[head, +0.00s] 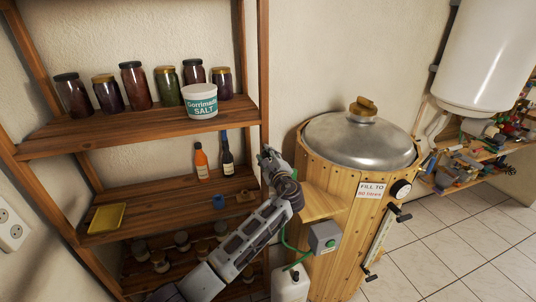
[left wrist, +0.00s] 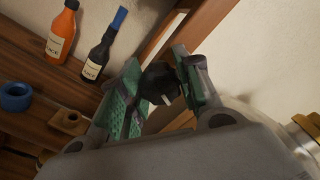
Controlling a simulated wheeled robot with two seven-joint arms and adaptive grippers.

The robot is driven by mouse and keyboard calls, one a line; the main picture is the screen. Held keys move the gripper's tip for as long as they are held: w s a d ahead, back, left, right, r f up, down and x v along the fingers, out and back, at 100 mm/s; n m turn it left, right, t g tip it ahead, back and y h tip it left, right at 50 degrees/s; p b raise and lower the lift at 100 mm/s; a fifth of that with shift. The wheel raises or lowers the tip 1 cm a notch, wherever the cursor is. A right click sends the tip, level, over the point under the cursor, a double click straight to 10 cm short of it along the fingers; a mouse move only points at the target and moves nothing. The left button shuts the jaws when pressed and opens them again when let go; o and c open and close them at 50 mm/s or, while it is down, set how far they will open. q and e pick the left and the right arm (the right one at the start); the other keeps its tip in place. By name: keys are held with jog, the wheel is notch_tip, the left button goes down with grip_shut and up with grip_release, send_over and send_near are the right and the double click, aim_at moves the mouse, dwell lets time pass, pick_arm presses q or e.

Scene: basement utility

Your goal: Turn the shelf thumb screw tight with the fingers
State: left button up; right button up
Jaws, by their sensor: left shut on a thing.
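The wooden shelf rack (head: 263,60) stands at the left in the head view. My left gripper (head: 268,158) is at its front right post, between the upper and middle boards. In the left wrist view a black thumb screw (left wrist: 160,84) with a pale mark sits between the green-padded fingers of my left gripper (left wrist: 158,76), and they are shut on it. The post behind the screw shows in part. In the head view I cannot make out the screw behind the gripper. My right gripper is not in view.
An orange bottle (head: 201,162) and a dark bottle (head: 226,155) stand on the middle board, beside a blue ring (head: 218,201) and a small wooden block (head: 246,195). A wooden vat (head: 330,235) with a metal lid (head: 345,143) stands close to the right of my arm.

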pick_arm(q)
jog(key=shift+d+r+m, duration=0.2)
jog(key=shift+m, duration=0.4)
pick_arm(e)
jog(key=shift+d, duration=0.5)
pick_arm(q)
jog(key=o, duration=1)
jog(key=shift+d+f, duration=0.1)
jog(key=shift+f, duration=0.05)
jog(key=shift+o, duration=0.2)
jog(key=v, duration=1.2)
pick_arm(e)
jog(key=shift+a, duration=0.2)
